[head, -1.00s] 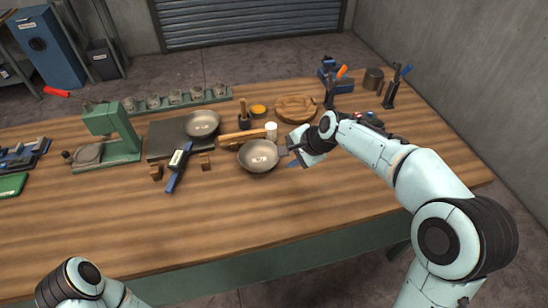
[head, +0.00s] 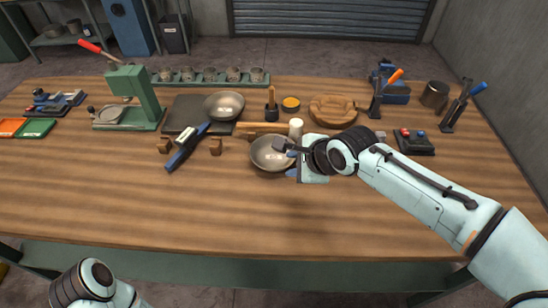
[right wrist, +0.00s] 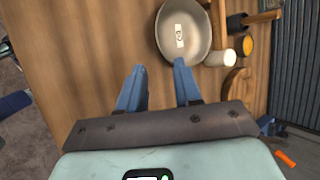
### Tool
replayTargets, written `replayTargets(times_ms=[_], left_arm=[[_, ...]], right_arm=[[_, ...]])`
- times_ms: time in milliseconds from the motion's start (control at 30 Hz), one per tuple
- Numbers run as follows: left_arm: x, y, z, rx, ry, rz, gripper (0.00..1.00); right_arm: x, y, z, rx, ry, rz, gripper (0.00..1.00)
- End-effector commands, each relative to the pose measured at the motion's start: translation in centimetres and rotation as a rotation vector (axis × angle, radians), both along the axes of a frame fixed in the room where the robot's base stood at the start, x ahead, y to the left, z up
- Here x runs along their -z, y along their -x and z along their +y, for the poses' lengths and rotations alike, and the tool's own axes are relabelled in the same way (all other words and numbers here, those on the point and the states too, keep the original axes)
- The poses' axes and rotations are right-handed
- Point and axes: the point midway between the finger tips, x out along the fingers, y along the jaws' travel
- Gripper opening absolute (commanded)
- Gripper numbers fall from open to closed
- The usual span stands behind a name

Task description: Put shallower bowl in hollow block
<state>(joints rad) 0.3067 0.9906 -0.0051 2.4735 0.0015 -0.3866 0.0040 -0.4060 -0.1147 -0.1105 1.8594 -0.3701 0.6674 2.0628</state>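Two grey metal bowls with white labels are in the head view. The near bowl (head: 268,158) sits on the bench beside my right gripper (head: 291,151); the far bowl (head: 224,107) stands on a dark plate. I cannot tell which is shallower. A round wooden hollow block (head: 334,117) lies behind my right gripper. In the right wrist view my right gripper (right wrist: 158,72) has its blue fingers apart with nothing between them. The near bowl (right wrist: 182,42) is just ahead, with one fingertip close to its rim; contact is unclear. My left gripper is out of view.
A white cylinder (head: 296,127) and a wooden rolling pin (head: 255,127) are close behind the near bowl. A blue tool (head: 186,149) and small wooden blocks (head: 215,146) lie left. A green press (head: 134,95) stands farther left. The front of the bench is clear.

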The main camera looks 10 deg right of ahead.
Motion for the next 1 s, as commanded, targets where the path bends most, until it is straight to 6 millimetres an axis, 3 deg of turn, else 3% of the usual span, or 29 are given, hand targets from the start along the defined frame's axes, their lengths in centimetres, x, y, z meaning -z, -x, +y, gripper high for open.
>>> replayTargets(times_ms=[333, 1000], left_arm=[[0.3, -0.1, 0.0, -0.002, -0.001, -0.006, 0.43], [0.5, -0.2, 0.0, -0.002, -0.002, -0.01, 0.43]], right_arm=[[5.0, -3.5, 1.5, -0.001, 0.001, 0.005, 0.34], [10.2, -7.3, 3.2, 0.0, 0.001, 0.001, 0.34]])
